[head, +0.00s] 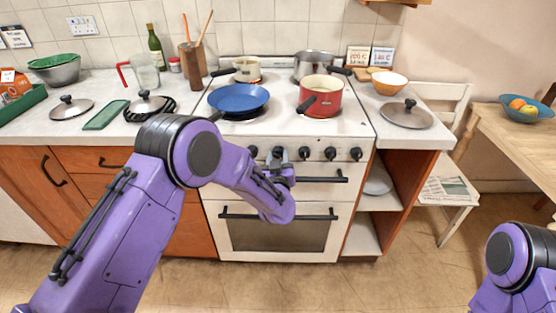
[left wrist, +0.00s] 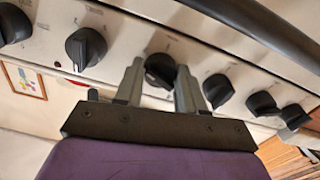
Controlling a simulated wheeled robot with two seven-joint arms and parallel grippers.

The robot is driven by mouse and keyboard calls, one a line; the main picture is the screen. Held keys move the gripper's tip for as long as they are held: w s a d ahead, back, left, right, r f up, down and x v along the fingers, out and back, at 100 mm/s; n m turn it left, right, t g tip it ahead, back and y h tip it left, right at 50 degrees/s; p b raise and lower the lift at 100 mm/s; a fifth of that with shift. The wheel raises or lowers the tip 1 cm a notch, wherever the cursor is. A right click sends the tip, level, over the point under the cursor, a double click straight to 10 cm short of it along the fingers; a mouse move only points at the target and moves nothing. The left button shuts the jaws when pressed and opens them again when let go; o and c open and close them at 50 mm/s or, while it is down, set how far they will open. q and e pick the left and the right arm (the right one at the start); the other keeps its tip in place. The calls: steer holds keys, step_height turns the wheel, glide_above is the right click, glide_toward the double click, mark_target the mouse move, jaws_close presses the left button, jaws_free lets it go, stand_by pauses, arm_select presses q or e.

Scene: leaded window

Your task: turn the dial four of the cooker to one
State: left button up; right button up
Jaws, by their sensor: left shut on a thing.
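The white cooker (head: 325,215) stands at the middle of the head view with a row of black dials along its front. My left gripper (head: 279,154) is at this row. In the left wrist view the two grey fingers of my left gripper (left wrist: 159,88) are closed on the sides of one black dial (left wrist: 160,70). Other dials show on both sides of it, such as one black dial (left wrist: 86,47) to the left and another dial (left wrist: 218,90) to the right. The marks around the held dial are too small to read. My right gripper is out of view.
The black oven handle (head: 280,216) and a shorter bar handle (head: 320,179) lie below the dials. A blue pan (head: 238,98), a red pot (head: 321,97) and other pots stand on the hob. The wooden table (head: 510,135) is at the right.

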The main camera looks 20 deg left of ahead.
arm_select(q)
steer(key=n+b, duration=0.2)
steer(key=n, duration=0.3)
steer(key=shift+f, duration=0.1)
steer(key=shift+d+n+b, duration=0.1)
steer(key=shift+n+b, duration=0.9)
steer(key=shift+n, duration=1.4)
steer(key=o, duration=1)
steer(key=shift+o, duration=0.2)
steer(key=b+v, duration=0.1)
steer(key=v, duration=0.9)
steer(key=shift+s, duration=0.25)
steer(key=shift+d, duration=0.1)
